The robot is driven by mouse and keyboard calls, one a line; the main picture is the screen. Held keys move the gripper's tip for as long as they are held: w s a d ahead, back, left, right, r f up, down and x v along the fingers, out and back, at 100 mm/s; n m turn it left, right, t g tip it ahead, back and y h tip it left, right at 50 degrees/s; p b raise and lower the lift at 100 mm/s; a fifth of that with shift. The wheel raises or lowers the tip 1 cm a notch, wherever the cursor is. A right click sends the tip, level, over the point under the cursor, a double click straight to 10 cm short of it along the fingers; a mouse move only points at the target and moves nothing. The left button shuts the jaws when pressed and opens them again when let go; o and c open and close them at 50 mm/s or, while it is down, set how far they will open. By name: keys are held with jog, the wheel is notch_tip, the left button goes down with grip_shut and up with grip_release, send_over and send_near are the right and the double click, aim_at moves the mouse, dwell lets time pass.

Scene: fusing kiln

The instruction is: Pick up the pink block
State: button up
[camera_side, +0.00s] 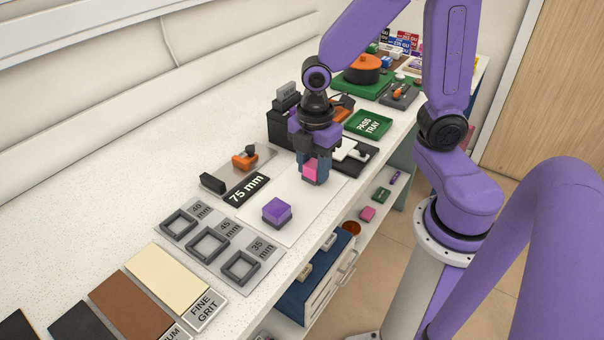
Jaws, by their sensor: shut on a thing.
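The pink block (310,170) is between the fingers of my gripper (316,170), over the far part of the white mat (253,226). My gripper points down and is shut on the pink block. The fingers hide part of the block, and I cannot tell whether its underside touches the mat. A purple block (277,212) sits on the same mat, nearer the camera and apart from my gripper.
Square gauge frames (207,243) and grit plates (168,277) lie to the left and front. A black "75 mm" label (248,188) and an orange clamp (244,160) lie left of the mat. A green pass tray (368,124) and dark equipment stand behind my gripper.

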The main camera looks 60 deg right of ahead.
jog(key=s+d+r, duration=0.1)
jog(key=s+r, duration=0.4)
jog(key=s, duration=0.5)
jog(key=shift+s+d+r, duration=0.2)
jog(key=shift+r, duration=0.2)
jog(key=o, duration=0.5)
jog(key=c, duration=0.4)
jog(key=w+a, duration=0.4)
jog(key=w, duration=0.8)
jog(key=w+a, duration=0.4)
jog(key=w, duration=0.7)
jog(key=w+d+f, duration=0.2)
jog(key=w+f, duration=0.3)
jog(key=w, duration=0.5)
jog(key=shift+n, duration=0.3)
jog(key=shift+s+a+f, duration=0.1)
jog(key=shift+s+f, duration=0.05)
jog(key=shift+f, duration=1.6)
jog(key=shift+s+f, duration=0.15)
jog(key=shift+f, duration=1.6)
